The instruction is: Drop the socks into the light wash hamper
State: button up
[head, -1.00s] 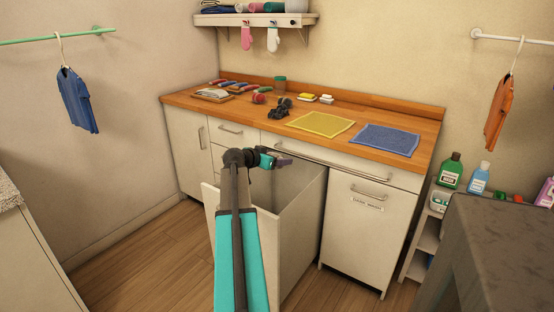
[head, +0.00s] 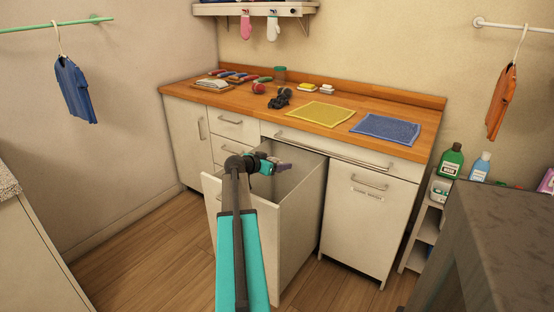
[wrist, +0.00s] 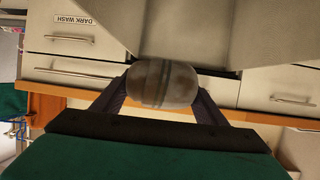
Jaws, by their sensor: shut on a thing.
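The socks (wrist: 163,84) are a rounded grey-brown bundle with darker stripes in the wrist view. My gripper (wrist: 163,95) is shut on them, one dark finger on each side. In the head view my gripper (head: 283,167) is above the opening of the pulled-out hamper (head: 245,225), towards its back, below the countertop's height. The socks are hard to make out there. No label shows on the pulled-out hamper's visible sides. The closed front (head: 365,225) to its right carries a label, which reads DARK WASH in the wrist view (wrist: 73,20).
The wooden countertop (head: 240,104) behind holds a yellow cloth (head: 320,114), a blue cloth (head: 386,129), a dark lumpy item (head: 280,98) and several small things. A grey block-like surface (head: 500,245) stands at right front. Floor (head: 150,265) left of the hamper is clear.

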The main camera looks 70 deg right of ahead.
jog(key=shift+f, duration=0.2)
jog(key=o, duration=1.1)
jog(key=shift+o, duration=0.2)
jog(key=shift+a, duration=0.1)
jog(key=v, duration=1.3)
jog(key=shift+a, duration=0.3)
jog(key=shift+w+r, duration=0.1)
